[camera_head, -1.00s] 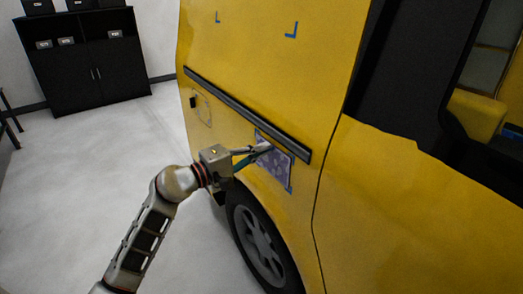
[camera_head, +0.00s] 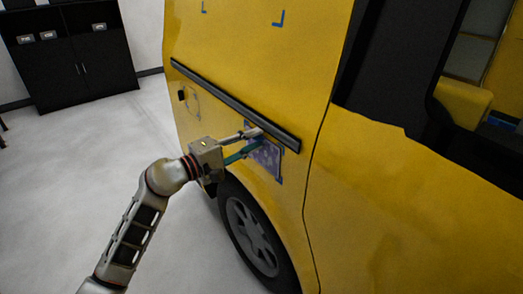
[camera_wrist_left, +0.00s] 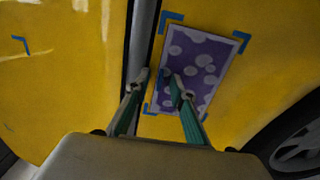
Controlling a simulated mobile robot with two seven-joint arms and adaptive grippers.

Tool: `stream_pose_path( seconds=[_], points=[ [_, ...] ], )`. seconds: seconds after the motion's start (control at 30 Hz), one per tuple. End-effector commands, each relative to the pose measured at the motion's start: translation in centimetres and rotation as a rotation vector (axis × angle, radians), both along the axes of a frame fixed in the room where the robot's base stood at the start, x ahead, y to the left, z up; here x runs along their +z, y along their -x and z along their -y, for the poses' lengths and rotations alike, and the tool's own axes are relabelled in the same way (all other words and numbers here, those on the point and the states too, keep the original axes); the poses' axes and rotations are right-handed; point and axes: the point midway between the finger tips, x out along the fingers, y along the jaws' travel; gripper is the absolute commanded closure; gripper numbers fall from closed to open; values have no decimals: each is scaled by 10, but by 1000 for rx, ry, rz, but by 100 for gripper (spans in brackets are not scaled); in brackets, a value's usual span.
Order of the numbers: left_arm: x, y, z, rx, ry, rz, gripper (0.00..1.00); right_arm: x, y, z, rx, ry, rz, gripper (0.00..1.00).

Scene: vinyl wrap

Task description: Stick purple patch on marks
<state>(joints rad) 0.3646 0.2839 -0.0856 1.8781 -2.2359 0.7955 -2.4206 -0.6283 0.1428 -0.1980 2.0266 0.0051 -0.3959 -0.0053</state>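The purple patch with pale spots (camera_head: 268,160) lies against the yellow van's side, below the dark trim strip. It also shows in the left wrist view (camera_wrist_left: 208,55), inside blue corner marks (camera_wrist_left: 171,20), slightly tilted relative to them. Another corner mark (camera_wrist_left: 242,39) is beside its upper right corner. My left gripper (camera_head: 258,137) is at the patch's upper left, fingers spread. In the left wrist view the open left gripper (camera_wrist_left: 161,79) has one fingertip over the patch and the other by the dark trim strip. My right gripper is in neither view.
The yellow van (camera_head: 370,200) fills the right side, with a wheel (camera_head: 252,232) below the patch and a dark trim strip (camera_head: 235,105) above it. More blue corner marks (camera_head: 278,19) are higher up. A black cabinet (camera_head: 75,60) stands far back. The floor at left is clear.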

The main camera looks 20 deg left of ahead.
Motion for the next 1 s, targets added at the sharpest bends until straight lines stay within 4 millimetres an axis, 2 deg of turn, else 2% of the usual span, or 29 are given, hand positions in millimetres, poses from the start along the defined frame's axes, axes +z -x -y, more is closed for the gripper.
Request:
stream_pose_path(
  seconds=[0.17, 0.5, 0.7, 0.9, 1.0],
  points=[
    [-1, 9, -8, 2, -2, -1, 76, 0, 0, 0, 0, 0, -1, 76],
    [-2, 62, -47, 1, -5, -2, 76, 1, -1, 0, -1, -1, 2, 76],
    [-1, 86, -65, 0, -1, -2, 76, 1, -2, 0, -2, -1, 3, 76],
    [-1, 96, -70, -2, 15, -9, 76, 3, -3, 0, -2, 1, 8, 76],
    [-4, 103, -65, -12, 143, -75, 76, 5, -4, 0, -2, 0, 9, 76]
  ],
)
